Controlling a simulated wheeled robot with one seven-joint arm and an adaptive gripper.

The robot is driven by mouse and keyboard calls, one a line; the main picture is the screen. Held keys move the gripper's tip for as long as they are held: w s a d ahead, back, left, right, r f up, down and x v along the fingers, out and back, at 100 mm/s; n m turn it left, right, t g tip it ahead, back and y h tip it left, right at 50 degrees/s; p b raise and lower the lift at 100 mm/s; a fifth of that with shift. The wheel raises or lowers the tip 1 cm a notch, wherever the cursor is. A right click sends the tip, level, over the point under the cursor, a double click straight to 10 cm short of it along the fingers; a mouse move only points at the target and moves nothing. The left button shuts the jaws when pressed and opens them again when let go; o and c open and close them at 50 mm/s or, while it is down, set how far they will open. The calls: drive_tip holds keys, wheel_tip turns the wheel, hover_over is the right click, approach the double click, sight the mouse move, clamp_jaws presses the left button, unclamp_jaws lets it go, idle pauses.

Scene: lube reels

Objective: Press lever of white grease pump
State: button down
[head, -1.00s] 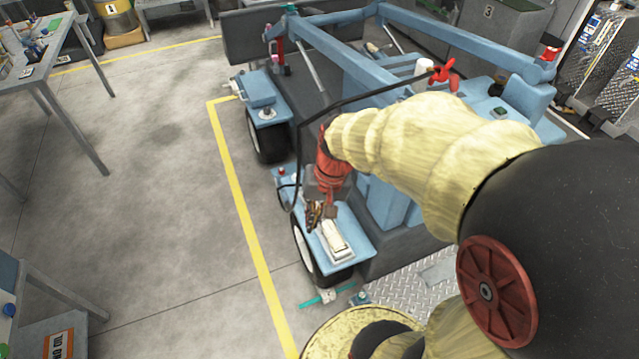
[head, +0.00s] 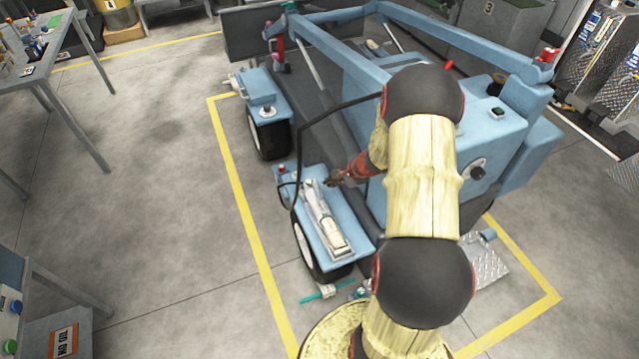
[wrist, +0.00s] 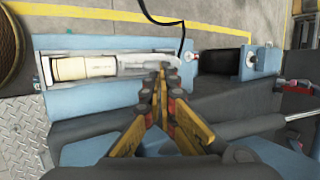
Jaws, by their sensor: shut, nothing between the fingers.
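The white grease pump (head: 333,238) lies along the top of a blue fender of the machine. Its pale grey lever (head: 313,203) runs toward the fender's far end. In the wrist view the pump's cream cylinder (wrist: 85,68) is at upper left, and the lever (wrist: 135,61) extends right toward the fingertips. My gripper (head: 332,181) is shut and empty, just right of the lever's far part. In the wrist view its fingertips (wrist: 168,72) overlap the lever's right end; I cannot tell whether they touch it.
A black hose (head: 298,165) arcs over the fender close to my gripper. The blue machine body (head: 355,130) stands right of the gripper. A second blue fender (head: 262,92) lies beyond. Open floor (head: 170,200) and a yellow line (head: 240,215) are on the left.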

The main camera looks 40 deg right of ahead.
sight(317, 184)
drive_tip(key=shift+w+d+r+h, duration=0.2)
drive_tip(key=shift+w+d+h, duration=0.05)
drive_tip(key=shift+d, duration=0.35)
drive_tip(key=shift+w+d+r+h, duration=0.15)
drive_tip(key=shift+w+d+h, duration=0.1)
drive_tip(key=shift+d, duration=0.3)
drive_tip(key=b+x, duration=0.4)
drive_tip(key=x, duration=1)
drive_tip(key=shift+w, duration=0.15)
drive_tip(key=shift+r, duration=0.1)
drive_tip(key=shift+w+r+p, duration=0.1)
drive_tip(key=shift+w+p, duration=0.05)
drive_tip(key=shift+p, duration=1.1)
drive_tip(key=shift+f+p, duration=0.2)
drive_tip(key=shift+p, duration=0.25)
